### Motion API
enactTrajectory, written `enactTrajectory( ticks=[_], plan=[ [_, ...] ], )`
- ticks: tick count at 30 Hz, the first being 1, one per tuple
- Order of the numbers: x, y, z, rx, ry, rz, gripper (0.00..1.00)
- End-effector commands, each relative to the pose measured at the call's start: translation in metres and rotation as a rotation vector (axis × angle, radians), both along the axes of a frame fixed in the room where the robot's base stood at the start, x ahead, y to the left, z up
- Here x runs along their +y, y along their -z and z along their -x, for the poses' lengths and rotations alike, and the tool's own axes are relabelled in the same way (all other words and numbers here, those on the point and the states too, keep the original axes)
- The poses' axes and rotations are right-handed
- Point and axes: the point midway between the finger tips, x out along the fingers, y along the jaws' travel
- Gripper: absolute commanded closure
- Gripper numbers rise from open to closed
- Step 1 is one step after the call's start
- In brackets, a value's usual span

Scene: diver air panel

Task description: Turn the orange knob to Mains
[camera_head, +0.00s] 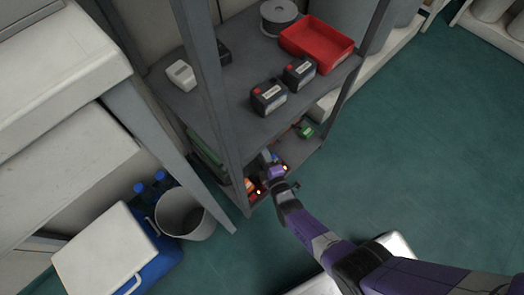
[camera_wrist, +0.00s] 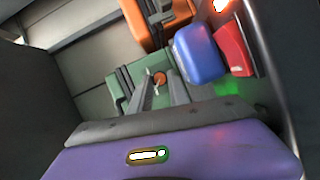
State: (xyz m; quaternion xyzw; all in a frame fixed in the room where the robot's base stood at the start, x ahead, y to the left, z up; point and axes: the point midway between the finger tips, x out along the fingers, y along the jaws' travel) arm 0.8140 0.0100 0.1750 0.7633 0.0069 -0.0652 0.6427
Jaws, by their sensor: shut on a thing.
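The orange knob (camera_wrist: 159,78) shows in the wrist view as a small round piece on a green case or panel (camera_wrist: 122,88). My gripper (camera_wrist: 160,84) reaches to it, with its two grey fingers shut on the knob, one on each side. Any pointer or Mains label is too small or hidden to read. In the head view my gripper (camera_head: 270,170) is low at the shelf unit's bottom level, and the knob is hidden there.
A blue box (camera_wrist: 200,53) and a red box (camera_wrist: 234,48) are close to the right of the fingers, with an orange case (camera_wrist: 143,22) above. The grey shelf unit's post (camera_head: 212,90) stands left of my arm. Green floor (camera_head: 420,150) is open to the right.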

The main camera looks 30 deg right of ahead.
Motion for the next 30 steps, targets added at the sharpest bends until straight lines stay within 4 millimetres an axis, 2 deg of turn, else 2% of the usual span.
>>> enactTrajectory(
  ticks=[14,15,18,30],
  plan=[
    [0.0001,0.0013,0.0014,-0.002,-0.001,0.016,1.0],
    [0.0001,0.0013,0.0014,-0.002,-0.001,0.016,0.76],
    [0.0002,0.0014,0.0013,-0.002,-0.001,0.016,0.57],
    [0.0003,0.0034,0.0022,0.004,-0.002,0.015,0.56]
  ],
)
